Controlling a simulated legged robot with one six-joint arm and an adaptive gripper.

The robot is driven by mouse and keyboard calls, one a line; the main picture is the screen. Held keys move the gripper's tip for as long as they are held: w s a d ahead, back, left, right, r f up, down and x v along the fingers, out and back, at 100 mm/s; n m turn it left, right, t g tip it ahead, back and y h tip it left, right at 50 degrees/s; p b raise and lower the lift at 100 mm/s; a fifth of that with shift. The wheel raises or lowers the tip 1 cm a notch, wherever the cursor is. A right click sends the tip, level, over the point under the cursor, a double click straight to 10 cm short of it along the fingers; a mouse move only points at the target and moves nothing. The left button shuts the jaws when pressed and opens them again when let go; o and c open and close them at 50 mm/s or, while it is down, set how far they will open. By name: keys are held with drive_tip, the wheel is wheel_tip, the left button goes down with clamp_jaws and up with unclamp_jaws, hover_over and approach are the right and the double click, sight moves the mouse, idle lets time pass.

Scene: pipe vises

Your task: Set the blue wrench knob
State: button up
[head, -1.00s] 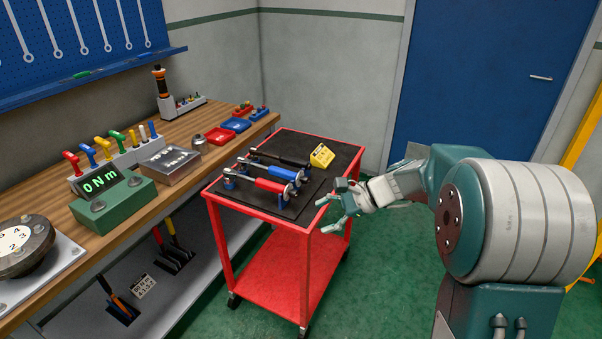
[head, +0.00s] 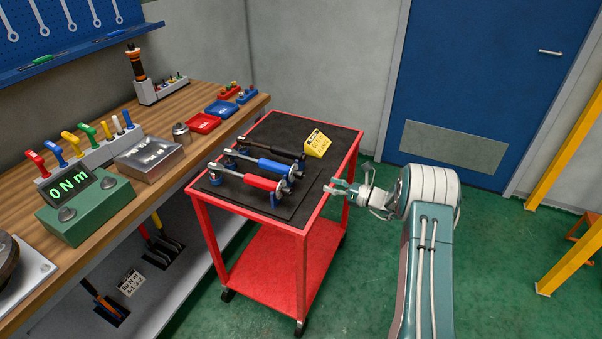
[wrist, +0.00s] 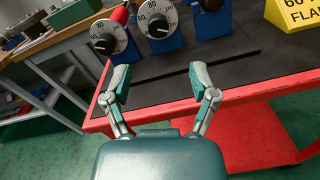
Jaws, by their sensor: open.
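Three torque wrenches lie side by side on a black mat on the red cart (head: 300,228): a red one (head: 262,182), a blue one (head: 274,166) and a black one (head: 270,149). In the wrist view, the red wrench's dial knob (wrist: 107,38) is at left. The blue wrench's dial knob (wrist: 158,20) is beside it, white-faced with a dark pointer, set in a blue stand. A third knob (wrist: 210,3) is cut off at the top edge. My gripper (head: 347,187) is open and empty at the cart's right edge; its fingers (wrist: 160,85) point toward the knobs, apart from them.
A yellow sign block (head: 317,143) stands on the cart behind the wrenches. The wooden bench (head: 150,170) at left holds a green torque display (head: 85,205) reading 0 Nm, a metal box (head: 148,158) and colored handles.

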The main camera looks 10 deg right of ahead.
sight(303, 175)
drive_tip(key=x, duration=1)
drive_tip(key=shift+a, duration=0.1)
clamp_jaws()
